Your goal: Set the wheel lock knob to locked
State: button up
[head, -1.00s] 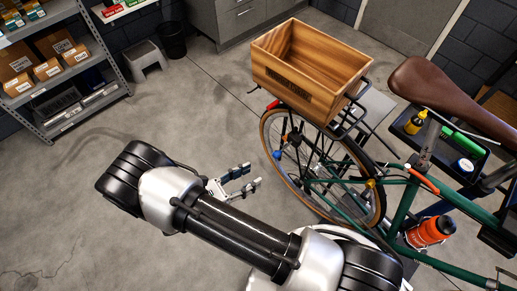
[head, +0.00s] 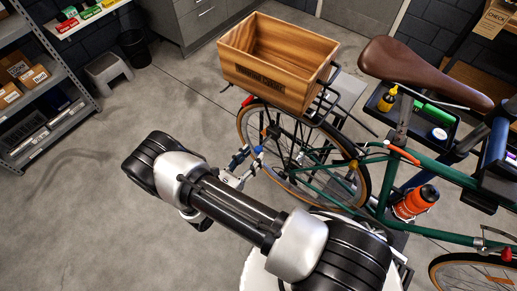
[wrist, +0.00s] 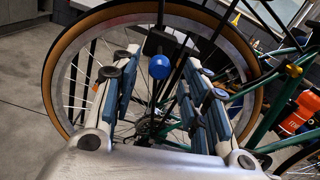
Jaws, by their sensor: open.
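In the head view the knob (head: 258,149) is small, beside my fingertips. My gripper (wrist: 157,88) is open and empty, with one finger on each side of the knob's line in the wrist view. I cannot tell whether the fingertips reach the knob. In the head view my gripper (head: 238,165) points at the wheel. The knob's setting cannot be read.
A wooden crate (head: 268,82) sits on the rack above the wheel. The green frame (head: 335,190) and an orange bottle (head: 415,202) are to the right. A shelf (head: 45,85), a stool (head: 110,75) and a bin (head: 135,48) stand behind left. The floor left of the wheel is clear.

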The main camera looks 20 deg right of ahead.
aim_at(256, 152)
jog(key=shift+x, duration=2.2)
grip_shut()
